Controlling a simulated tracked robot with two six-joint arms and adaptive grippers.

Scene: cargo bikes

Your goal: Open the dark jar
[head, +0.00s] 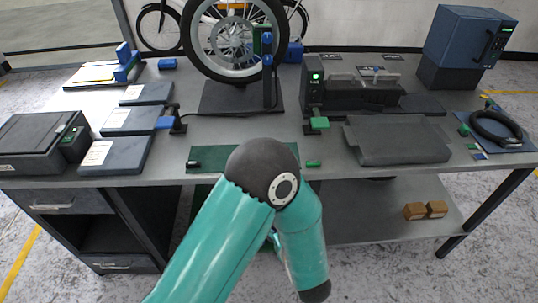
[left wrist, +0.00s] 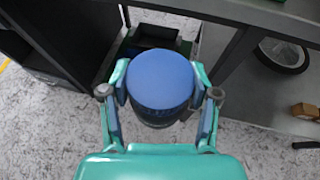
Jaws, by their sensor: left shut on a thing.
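In the left wrist view a dark jar (left wrist: 158,119) with a round blue lid (left wrist: 160,78) is seen from above. The lid is on the jar and covers most of its body. My left gripper (left wrist: 160,75) is shut on the jar, one finger on each side at the lid's edge. I cannot tell whether the fingers press on the lid alone or also on the body, nor what is beneath the jar. In the head view my teal arm hides the gripper and most of the jar. My right gripper is not in view.
A bicycle wheel (head: 235,40), a dark box (head: 40,140) and a black machine (head: 350,95) stand on top. Drawers (head: 55,202) are at the left.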

